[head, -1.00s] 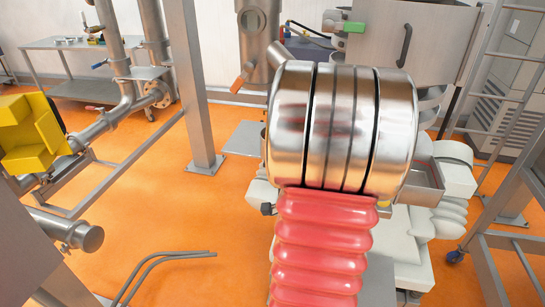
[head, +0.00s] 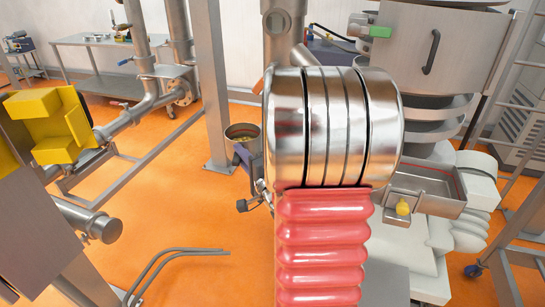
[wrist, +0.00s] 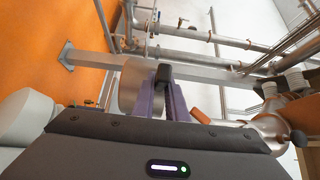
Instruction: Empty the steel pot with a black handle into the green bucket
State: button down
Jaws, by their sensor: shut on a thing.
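The steel pot (head: 242,132) shows in the head view left of centre, held upright or nearly so above the orange floor. In the wrist view, the purple fingers of my gripper (wrist: 165,101) are shut on the pot's black handle (wrist: 163,72). The steel side of the pot (wrist: 130,88) is just beyond the fingers. I cannot make out the green bucket in either view.
A grey steel post (head: 211,90) stands close behind the pot. Yellow equipment (head: 50,120) and pipework are at the left. A steel tray (head: 425,182) is at the right. Orange floor (head: 185,220) is open at centre left, with bent steel rods (head: 175,262) at its front.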

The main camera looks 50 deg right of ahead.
jog(key=w+a+n+y, duration=0.2)
jog(key=w+a, duration=0.3)
jog(key=a, duration=0.5)
jog(key=w+a+r+n+y, duration=0.1)
jog(key=w+a+y, duration=0.4)
jog(key=a, duration=0.6)
jog(key=w+a+n+y, duration=0.3)
jog(key=w+a, duration=0.2)
jog(key=a, duration=0.5)
jog(key=shift+w+a+r+n, duration=0.3)
jog(key=shift+w+r+n, duration=0.1)
jog(key=shift+d, duration=0.1)
